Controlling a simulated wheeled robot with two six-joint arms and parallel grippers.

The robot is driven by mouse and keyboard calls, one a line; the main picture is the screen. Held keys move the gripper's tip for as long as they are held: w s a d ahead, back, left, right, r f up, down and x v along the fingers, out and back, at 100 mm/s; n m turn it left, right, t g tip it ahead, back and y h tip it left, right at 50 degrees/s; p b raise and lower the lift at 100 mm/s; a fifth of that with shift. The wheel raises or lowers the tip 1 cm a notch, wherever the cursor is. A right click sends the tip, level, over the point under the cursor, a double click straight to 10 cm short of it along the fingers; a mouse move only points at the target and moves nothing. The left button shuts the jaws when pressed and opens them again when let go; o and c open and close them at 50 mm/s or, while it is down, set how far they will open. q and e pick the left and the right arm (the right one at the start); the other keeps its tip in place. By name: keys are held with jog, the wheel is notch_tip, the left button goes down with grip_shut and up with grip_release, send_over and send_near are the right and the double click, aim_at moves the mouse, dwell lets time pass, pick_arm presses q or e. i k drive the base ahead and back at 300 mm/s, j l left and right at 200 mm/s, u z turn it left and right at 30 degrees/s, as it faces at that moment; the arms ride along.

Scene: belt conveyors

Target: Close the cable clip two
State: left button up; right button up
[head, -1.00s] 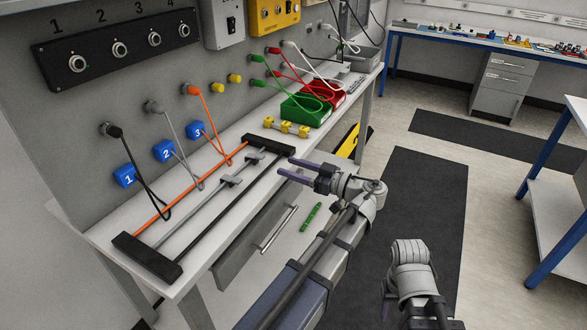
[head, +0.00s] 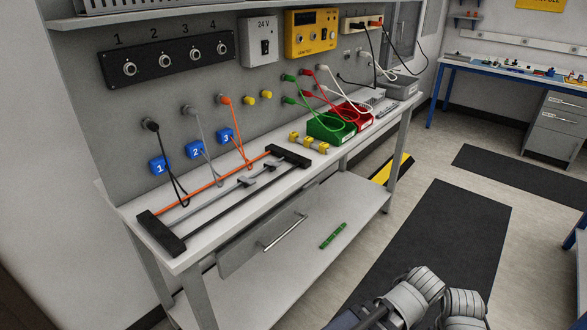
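A fixture on the bench has two black end blocks (head: 161,232), with an orange, a grey and a black line running between them. Two small grey clip-like pieces sit along the grey line, a nearer one (head: 246,181) and a farther one (head: 270,167). Neither piece bears a readable number, and they are too small to tell open from shut. The blue tag marked 2 (head: 195,150) is on the back panel, beside the grey cable. My two arms show only as grey links at the bottom right, clear of the bench. No gripper fingers show.
Yellow blocks (head: 309,143), a green bin (head: 327,128) and a red bin (head: 356,116) stand farther along the bench. Cables hang from the panel over the fixture. A green strip (head: 333,235) lies on the lower shelf. Open floor lies to the right.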

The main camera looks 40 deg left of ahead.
aim_at(276, 164)
jog(key=i+l, duration=0.25)
jog(key=i, duration=0.2)
jog(key=i+l, duration=0.2)
jog(key=i, duration=0.2)
jog(key=i+l+u, duration=0.1)
jog(key=i+l, duration=0.15)
jog(key=i, duration=0.2)
jog(key=u, duration=1.6)
